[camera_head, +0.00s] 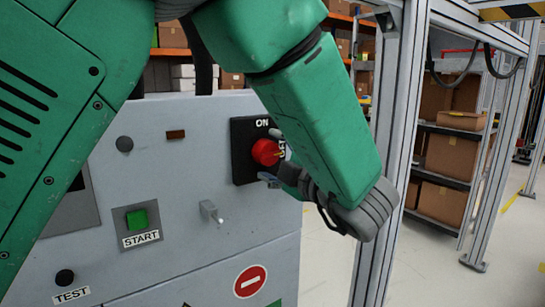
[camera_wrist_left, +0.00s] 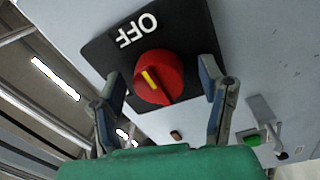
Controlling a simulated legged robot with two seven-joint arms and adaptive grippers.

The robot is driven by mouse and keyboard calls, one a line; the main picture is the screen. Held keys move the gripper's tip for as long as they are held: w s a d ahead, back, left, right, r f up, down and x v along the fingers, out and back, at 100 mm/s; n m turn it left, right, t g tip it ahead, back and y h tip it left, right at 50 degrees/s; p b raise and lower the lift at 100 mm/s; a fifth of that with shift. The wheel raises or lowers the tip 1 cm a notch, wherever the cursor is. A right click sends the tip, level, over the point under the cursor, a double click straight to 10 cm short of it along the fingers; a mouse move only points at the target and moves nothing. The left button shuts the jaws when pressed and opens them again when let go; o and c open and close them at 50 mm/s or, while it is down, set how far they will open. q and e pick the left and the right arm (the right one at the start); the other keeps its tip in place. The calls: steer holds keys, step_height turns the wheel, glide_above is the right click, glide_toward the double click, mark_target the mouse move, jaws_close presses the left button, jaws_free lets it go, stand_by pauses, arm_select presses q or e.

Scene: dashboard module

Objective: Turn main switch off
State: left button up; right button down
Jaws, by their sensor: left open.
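The main switch is a red rotary knob (camera_head: 264,152) on a black plate (camera_head: 242,130) on the grey panel. "ON" is printed above the knob; a label at its right is mostly hidden by my arm. The knob's yellow mark shows on its right side in the head view. In the left wrist view the knob (camera_wrist_left: 166,86) sits below the "OFF" print, with the mark slanting roughly toward it. My left gripper (camera_head: 275,157) is open, one finger on either side of the knob; in the wrist view (camera_wrist_left: 160,71) gaps show between fingers and knob. My right gripper is not in view.
The panel (camera_head: 180,240) also has a green START button (camera_head: 137,219), a black TEST knob (camera_head: 65,277) and a small metal toggle (camera_head: 211,212) below the switch. A metal frame post (camera_head: 400,120) stands right of the panel, with box shelves behind.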

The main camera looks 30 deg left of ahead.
arm_select(q)
steer(key=v, duration=0.7)
steer(key=shift+w+f, duration=0.15)
steer(key=shift+a, duration=0.1)
